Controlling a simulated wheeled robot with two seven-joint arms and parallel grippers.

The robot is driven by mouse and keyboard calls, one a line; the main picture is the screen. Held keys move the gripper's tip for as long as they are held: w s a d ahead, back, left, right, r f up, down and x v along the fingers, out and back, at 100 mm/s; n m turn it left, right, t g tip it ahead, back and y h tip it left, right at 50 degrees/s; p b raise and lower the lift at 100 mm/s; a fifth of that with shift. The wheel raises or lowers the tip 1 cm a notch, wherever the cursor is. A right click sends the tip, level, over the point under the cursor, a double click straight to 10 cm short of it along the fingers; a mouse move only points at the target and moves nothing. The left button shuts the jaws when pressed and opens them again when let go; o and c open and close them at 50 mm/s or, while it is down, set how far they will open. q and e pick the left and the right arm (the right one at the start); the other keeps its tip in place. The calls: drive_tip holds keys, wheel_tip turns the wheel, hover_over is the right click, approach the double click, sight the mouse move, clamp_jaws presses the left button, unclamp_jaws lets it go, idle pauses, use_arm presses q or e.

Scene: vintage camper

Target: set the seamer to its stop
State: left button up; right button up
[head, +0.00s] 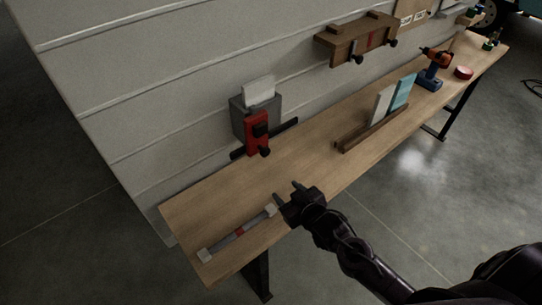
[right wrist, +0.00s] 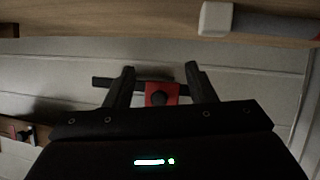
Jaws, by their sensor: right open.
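A red block with a black knob (head: 257,133), likely the seamer, sits on a dark horizontal bar (head: 285,131) in front of a grey box at the camper wall. It also shows in the right wrist view (right wrist: 161,93), between my fingers but beyond them. A grey rod (head: 222,244) with pale end blocks and a red mark lies along the near left of the bench; I cannot tell which part is the stop. My right gripper (head: 286,191) is open and empty above the bench's front edge, near the rod's right end, apart from the red block. My left gripper is out of view.
The wooden bench (head: 300,172) is bare in its middle. A brown rack (head: 374,132) holds a white and a teal panel. A drill (head: 433,70) and a red disc (head: 464,73) stand further right. A wooden wall fixture (head: 358,40) juts out above.

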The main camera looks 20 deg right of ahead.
sight(267, 153)
drive_tip(key=w+r+n+t+y, duration=0.1)
drive_tip(key=w, duration=0.2)
drive_tip(key=w+a+r+n+t+y, duration=0.1)
drive_tip(key=w+r, duration=0.1)
drive_tip(key=w, duration=0.1)
drive_tip(key=w+a+r+t+y+p, duration=0.1)
drive_tip(key=w+r+t+y, duration=0.1)
drive_tip(key=w, duration=0.2)
drive_tip(key=shift+w+n, duration=0.1)
drive_tip(key=shift+n, duration=0.3)
drive_tip(key=shift+d, duration=0.1)
clamp_jaws()
